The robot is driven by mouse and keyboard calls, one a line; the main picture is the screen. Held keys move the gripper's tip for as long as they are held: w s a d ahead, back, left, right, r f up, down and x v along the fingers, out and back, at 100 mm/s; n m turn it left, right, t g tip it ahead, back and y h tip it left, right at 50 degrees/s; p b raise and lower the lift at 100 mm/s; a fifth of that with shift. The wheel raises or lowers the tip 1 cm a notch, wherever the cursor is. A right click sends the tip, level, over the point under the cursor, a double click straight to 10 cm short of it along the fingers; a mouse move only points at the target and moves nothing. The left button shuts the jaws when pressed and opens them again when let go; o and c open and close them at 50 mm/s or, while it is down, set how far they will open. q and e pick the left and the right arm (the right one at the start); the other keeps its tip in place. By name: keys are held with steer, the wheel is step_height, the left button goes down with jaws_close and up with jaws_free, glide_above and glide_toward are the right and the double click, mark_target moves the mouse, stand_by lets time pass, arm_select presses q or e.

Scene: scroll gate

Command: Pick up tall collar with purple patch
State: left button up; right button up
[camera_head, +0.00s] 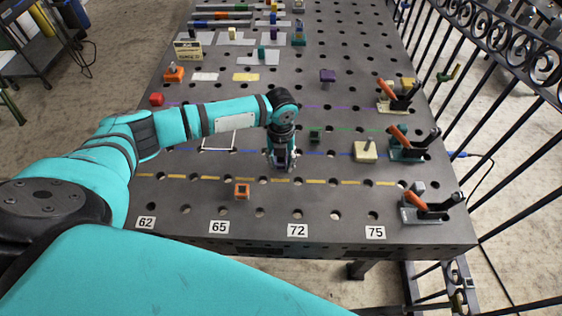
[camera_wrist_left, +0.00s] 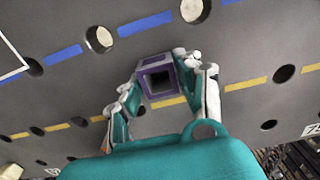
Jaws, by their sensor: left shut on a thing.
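The tall collar with purple patch (camera_wrist_left: 158,78) is a hollow, square, grey and purple piece in the left wrist view, its dark opening towards the camera. My left gripper (camera_wrist_left: 163,92) is shut on it, with one finger on each side. In the head view my left gripper (camera_head: 281,161) points down over the perforated table, near the yellow dashed line. There the collar is small and mostly merged with the fingers. I cannot tell whether it touches the table. My right gripper is not in view.
A cream block (camera_head: 365,151) and toggle clamps with orange handles (camera_head: 408,146) stand to the right. A black railing (camera_head: 500,100) borders the right side.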

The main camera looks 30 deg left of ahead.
arm_select(q)
jaws_close()
steer(key=shift+r, duration=0.15)
